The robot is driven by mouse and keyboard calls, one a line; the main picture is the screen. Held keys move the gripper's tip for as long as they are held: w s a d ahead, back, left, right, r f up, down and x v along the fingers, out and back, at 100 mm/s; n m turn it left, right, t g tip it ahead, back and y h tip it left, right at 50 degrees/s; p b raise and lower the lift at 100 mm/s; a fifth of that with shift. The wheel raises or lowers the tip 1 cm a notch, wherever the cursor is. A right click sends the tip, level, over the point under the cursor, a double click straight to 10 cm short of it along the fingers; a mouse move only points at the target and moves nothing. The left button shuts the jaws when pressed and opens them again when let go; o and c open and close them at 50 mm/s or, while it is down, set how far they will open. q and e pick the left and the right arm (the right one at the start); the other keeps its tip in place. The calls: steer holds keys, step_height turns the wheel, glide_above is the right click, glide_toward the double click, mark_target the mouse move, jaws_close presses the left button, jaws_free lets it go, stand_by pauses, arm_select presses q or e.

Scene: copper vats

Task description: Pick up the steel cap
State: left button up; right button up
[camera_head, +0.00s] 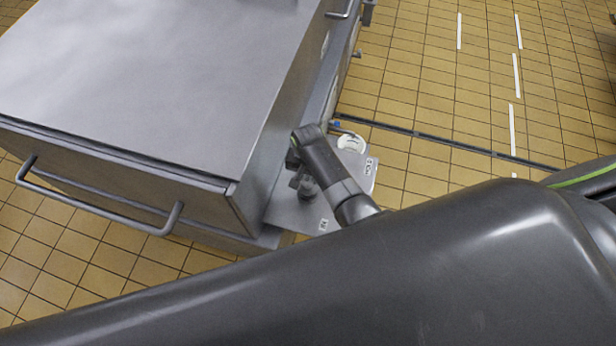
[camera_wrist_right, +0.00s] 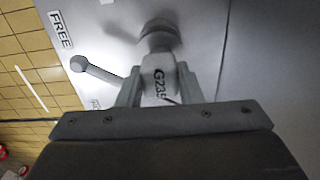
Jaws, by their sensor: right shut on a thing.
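The cap cannot be made out there. My left gripper is not in view.
The large steel cabinet (camera_head: 150,75) with a bar handle (camera_head: 100,208) stands close left of the gripper. A round white disc (camera_head: 352,143) is at the plate's far end. A grey lever (camera_wrist_right: 95,68) lies near a FREE label (camera_wrist_right: 61,29).

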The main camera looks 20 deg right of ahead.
steer(key=shift+r, duration=4.35)
steer(key=shift+r, duration=0.1)
step_height(320, 180, up, 6)
steer(key=p, duration=0.8)
steer(key=shift+r+p, duration=0.15)
steer(key=shift+p, duration=0.15)
